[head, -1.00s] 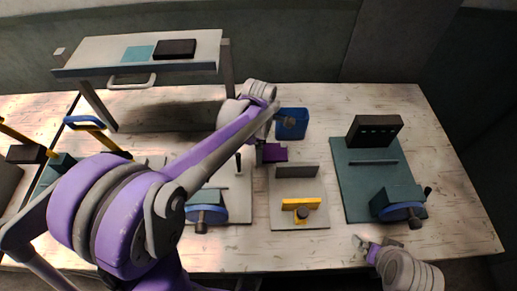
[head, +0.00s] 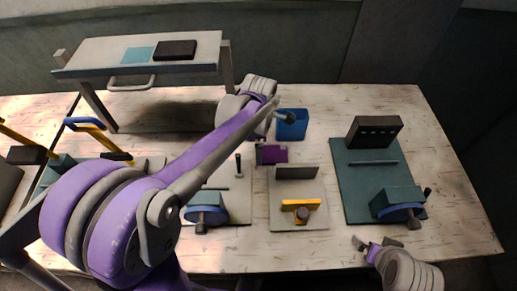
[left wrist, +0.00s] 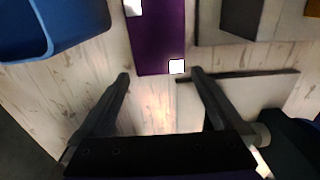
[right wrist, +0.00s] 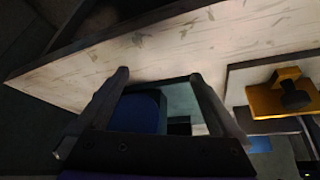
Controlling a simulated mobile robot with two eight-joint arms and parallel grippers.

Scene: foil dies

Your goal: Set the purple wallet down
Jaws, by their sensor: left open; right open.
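The purple wallet (head: 273,154) lies on the wooden table in front of the blue bin, behind the middle grey fixture. In the left wrist view the wallet (left wrist: 157,38) is a flat purple strip with bright white patches at two corners. My left gripper (left wrist: 160,74) is open, with its fingertips apart and just short of the wallet's near edge; nothing is between them. In the head view my left arm hides most of that gripper. My right gripper (head: 376,243) is open and empty at the table's front edge; its spread fingers (right wrist: 158,76) show in the right wrist view.
The blue bin (head: 292,125) stands just behind the wallet. The middle fixture (head: 298,212) has a grey block and a yellow clamp. A teal fixture (head: 365,185) with a black block stands right. A raised shelf (head: 100,52) is at back left. The table's far right is clear.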

